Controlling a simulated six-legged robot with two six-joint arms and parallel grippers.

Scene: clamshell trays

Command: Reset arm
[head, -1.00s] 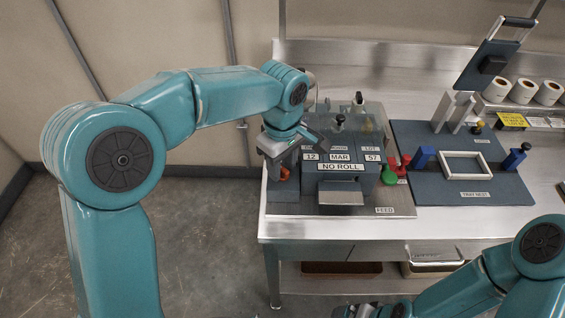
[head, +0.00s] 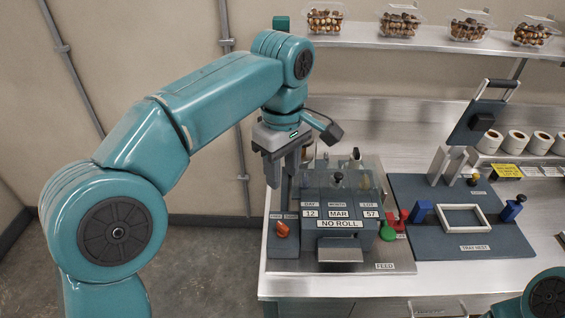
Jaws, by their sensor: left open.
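My left gripper (head: 282,182) hangs fingers down at the left edge of the steel bench, above and behind the red-orange knob (head: 282,229). Its two fingers are apart with nothing seen between them. The label machine (head: 345,205) stands to its right, with plates reading 12, MAR, 57 and NO ROLL. The gripper appears apart from the machine. Of my right arm, only a joint shows at the lower right corner; its gripper is out of view.
The tray nest (head: 402,196) with a white frame (head: 462,218) and a raised lid press (head: 483,120) is at right. Label rolls (head: 515,143) stand behind. Clamshell trays (head: 400,20) of brown items line the upper shelf (head: 420,40). Red and green buttons (head: 388,232) sit beside the machine.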

